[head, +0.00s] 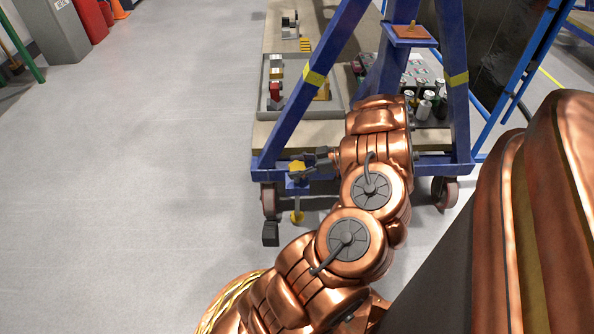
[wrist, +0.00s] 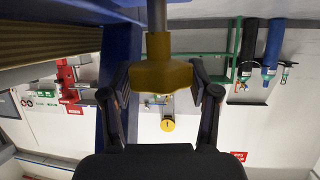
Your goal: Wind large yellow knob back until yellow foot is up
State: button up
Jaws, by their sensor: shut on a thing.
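The large yellow knob (head: 297,167) sits at the left front corner of the blue frame, and my gripper (head: 308,161) reaches it from the right. In the wrist view the knob (wrist: 162,76) is between the two dark fingers of my gripper (wrist: 158,82), which is shut on it. A metal rod (wrist: 157,16) runs from the knob to the top of that view. The yellow foot (head: 297,217) shows below the knob in the head view, near floor level. Whether it touches the floor cannot be told.
The blue wheeled frame (head: 290,125) stands around a long bench (head: 268,50) with trays and small parts. A dark block (head: 270,234) is left of the foot by a caster (head: 269,200). Open grey floor (head: 150,180) lies to the left.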

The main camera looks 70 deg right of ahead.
jog(key=shift+w+n+y+b, duration=0.1)
jog(key=shift+n+y+b, duration=0.2)
jog(key=shift+n+y, duration=0.15)
jog(key=o, duration=1.2)
jog(key=shift+c, duration=0.2)
jog(key=v, duration=0.7)
jog(key=shift+s, duration=0.25)
jog(key=shift+d+r, duration=0.15)
